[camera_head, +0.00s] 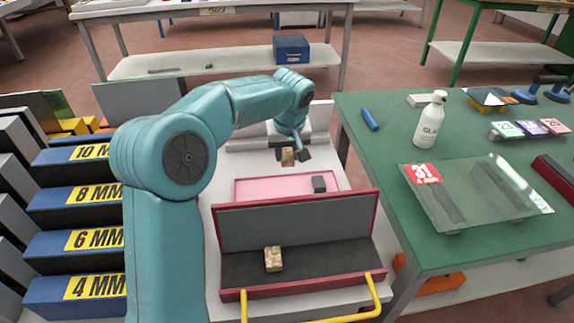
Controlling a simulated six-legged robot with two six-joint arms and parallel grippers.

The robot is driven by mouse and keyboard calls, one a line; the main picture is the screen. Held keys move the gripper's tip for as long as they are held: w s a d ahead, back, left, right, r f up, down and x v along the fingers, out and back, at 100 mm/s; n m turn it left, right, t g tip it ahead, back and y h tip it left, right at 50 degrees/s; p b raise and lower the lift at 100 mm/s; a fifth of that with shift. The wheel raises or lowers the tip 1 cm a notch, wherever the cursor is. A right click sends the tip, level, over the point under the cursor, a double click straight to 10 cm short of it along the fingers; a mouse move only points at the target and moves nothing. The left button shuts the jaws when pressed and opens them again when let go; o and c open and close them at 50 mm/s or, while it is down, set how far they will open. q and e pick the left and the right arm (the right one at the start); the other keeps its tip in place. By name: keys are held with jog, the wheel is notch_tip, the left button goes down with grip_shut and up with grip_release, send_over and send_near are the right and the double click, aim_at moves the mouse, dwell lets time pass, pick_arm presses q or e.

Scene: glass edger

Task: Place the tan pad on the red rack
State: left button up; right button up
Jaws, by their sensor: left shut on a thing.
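My left gripper (290,152) reaches in from the left and is shut on a small tan pad (288,158). It holds the pad over the back part of the white surface, just behind a pink tray. The red rack (300,288) stands nearer to me, with a dark grey lining, an upright back panel and yellow handles at its front. Another tan, speckled pad (273,259) lies on the rack's lining, left of its middle. My right gripper is not in view.
The pink tray (262,188) behind the rack holds a dark block (319,184). Blue slots marked in MM (75,240) stand at left. The green table (400,220) at right carries a glass sheet (475,205), a white bottle (430,122) and a blue tool (370,120).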

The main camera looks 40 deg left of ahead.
aim_at(287, 155)
pick_arm(q)
notch_tip(287, 155, up, 9)
jog(key=shift+f+p, duration=0.1)
jog(key=shift+p, duration=0.95)
